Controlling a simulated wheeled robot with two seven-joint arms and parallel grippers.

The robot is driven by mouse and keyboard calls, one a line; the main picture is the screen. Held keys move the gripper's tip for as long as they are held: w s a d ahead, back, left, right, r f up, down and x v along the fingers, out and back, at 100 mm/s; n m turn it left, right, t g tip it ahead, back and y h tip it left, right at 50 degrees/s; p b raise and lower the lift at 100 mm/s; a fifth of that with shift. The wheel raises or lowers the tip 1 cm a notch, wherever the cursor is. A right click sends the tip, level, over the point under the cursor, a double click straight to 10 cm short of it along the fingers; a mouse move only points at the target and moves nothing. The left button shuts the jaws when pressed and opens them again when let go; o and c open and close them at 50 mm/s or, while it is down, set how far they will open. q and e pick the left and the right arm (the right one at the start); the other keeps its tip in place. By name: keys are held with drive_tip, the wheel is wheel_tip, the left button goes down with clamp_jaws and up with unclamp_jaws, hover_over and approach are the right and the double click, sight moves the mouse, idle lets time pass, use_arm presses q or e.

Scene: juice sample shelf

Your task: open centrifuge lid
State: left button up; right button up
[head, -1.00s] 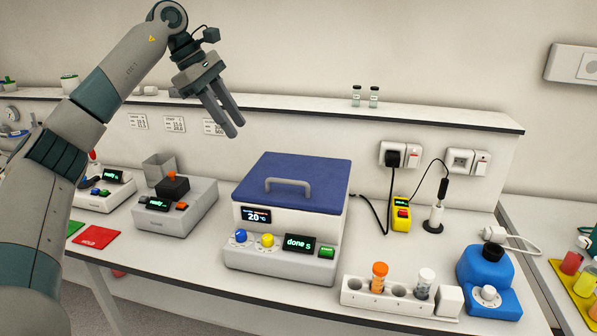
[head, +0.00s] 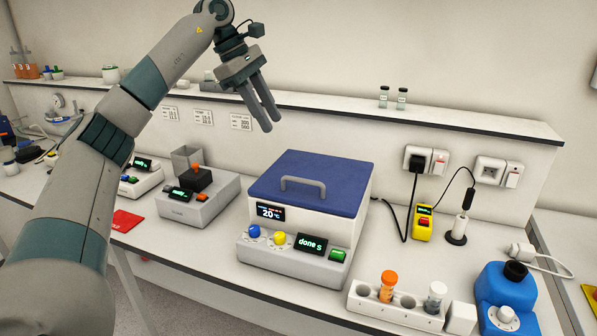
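The centrifuge (head: 300,232) stands on the bench in the middle of the head view. Its blue lid (head: 312,173) is down and has a grey handle (head: 303,184) on top. Its small screen reads "done s", and another display shows 20 °C. My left gripper (head: 265,115) hangs above and behind the lid's left side, clear of it, with its fingers pointing down and a gap between them. Nothing shows between the fingers. My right gripper is not in the view.
A white rack (head: 393,302) with an orange-capped tube (head: 388,283) and a white-capped tube is at front right, beside a blue device (head: 507,298). A grey device (head: 198,197) stands left. A shelf with two vials (head: 392,98) runs behind.

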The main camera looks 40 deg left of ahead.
sight(297, 180)
use_arm(q)
drive_tip(key=p+x, duration=0.4)
drive_tip(key=x, duration=1.2)
drive_tip(key=shift+d+f, duration=0.15)
drive_tip(key=shift+f, duration=0.25)
clamp_jaws()
